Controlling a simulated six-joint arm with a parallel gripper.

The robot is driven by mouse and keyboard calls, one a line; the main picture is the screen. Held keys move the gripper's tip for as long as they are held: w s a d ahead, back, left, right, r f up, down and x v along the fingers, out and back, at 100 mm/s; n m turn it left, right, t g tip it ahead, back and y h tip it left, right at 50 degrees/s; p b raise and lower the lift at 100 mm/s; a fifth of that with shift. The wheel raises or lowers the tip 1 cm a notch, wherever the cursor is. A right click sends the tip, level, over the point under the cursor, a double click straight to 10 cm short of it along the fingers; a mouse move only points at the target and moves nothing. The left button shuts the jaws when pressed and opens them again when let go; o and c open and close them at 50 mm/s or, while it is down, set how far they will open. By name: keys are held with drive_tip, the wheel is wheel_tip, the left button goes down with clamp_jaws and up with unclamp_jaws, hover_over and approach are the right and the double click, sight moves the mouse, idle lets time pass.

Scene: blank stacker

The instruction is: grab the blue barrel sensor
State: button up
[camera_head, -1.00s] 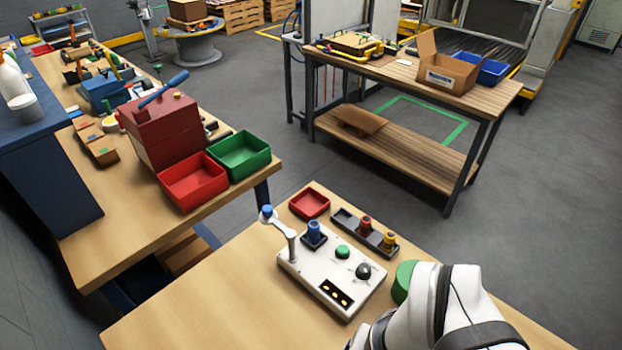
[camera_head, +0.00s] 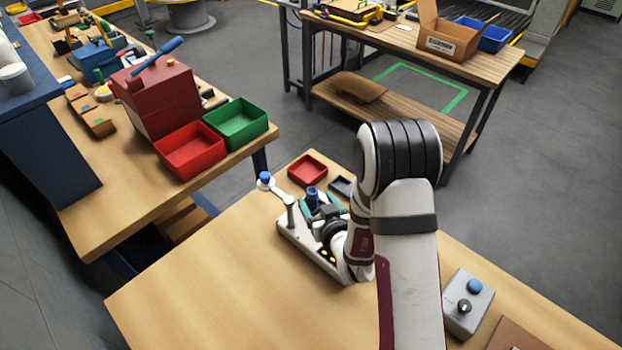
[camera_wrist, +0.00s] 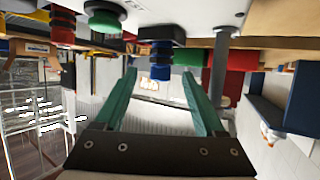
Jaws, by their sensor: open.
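The blue barrel sensor (camera_head: 312,194) stands in its dark holder on the white fixture (camera_head: 288,232). In the wrist view, where the scene appears upside down, the blue barrel (camera_wrist: 161,56) hangs from its dark base in line with the gap between the fingers. My gripper (camera_head: 320,205) is at the fixture with its teal fingers beside the barrel. In the wrist view my gripper (camera_wrist: 158,76) is open, one finger to each side of the barrel, with nothing held. Whether a finger touches the barrel cannot be told. My wrist hides much of the fixture in the head view.
A red tray (camera_head: 307,168) lies behind the fixture. A blue-topped lever (camera_head: 265,178) rises at its left. The wrist view shows a green button (camera_wrist: 104,16) and a red sensor (camera_wrist: 62,28). A grey button box (camera_head: 468,302) is at right. The front-left table is clear.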

sight(309, 189)
drive_tip(key=x, duration=0.7)
drive_tip(key=shift+w+a, duration=0.1)
drive_tip(key=shift+w, duration=0.1)
clamp_jaws()
